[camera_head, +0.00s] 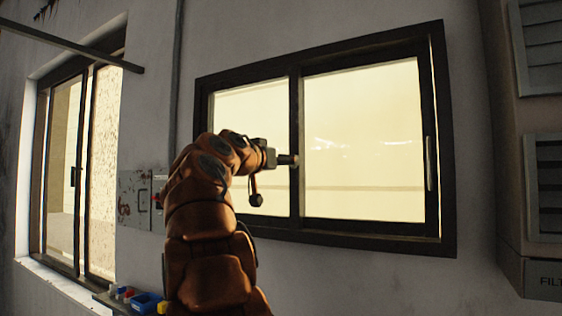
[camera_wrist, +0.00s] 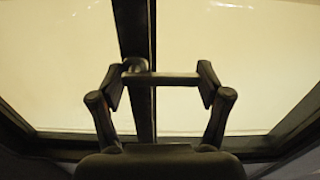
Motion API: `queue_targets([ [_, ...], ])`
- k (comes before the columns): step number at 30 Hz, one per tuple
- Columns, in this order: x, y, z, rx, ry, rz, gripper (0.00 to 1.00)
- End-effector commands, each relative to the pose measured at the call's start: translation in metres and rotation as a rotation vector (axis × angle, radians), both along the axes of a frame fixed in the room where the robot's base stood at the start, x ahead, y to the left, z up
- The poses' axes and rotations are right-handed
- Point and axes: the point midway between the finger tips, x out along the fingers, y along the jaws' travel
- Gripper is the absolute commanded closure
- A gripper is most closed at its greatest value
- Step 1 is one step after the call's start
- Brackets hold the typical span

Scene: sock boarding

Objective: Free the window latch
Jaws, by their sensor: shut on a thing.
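The window (camera_head: 362,236) has a dark frame, two bright panes and a dark middle stile (camera_head: 295,100). My gripper (camera_head: 287,160) reaches the stile at about mid-height in the head view and largely hides the latch there. In the wrist view the latch (camera_wrist: 160,79) is a dark horizontal bar with a rounded knob at its left end, lying across the stile (camera_wrist: 138,25) and sticking out to the right. My gripper's two fingers (camera_wrist: 162,84) stand at the left and right ends of the bar, shut on it.
A second, taller window (camera_head: 75,180) is in the wall at left. A wall panel (camera_head: 140,197) is behind my arm. Blue and yellow bins (camera_head: 146,302) sit on a low ledge at bottom left. A louvred cabinet (camera_head: 540,185) stands at right. The wall below the window is bare.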

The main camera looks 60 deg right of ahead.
Motion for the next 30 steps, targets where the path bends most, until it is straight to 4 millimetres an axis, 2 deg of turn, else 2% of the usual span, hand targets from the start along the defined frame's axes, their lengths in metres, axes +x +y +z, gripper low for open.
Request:
queue_targets([
  [4,0.000,-0.001,-0.002,0.003,-0.003,0.000,0.58],
  [5,0.001,-0.001,-0.002,0.003,-0.004,0.000,0.23],
  [11,0.000,-0.001,-0.001,0.002,-0.006,-0.001,0.02],
  [23,0.000,0.000,0.000,0.001,-0.007,-0.001,0.00],
  [30,-0.001,0.020,0.002,-0.002,-0.008,0.001,0.00],
])
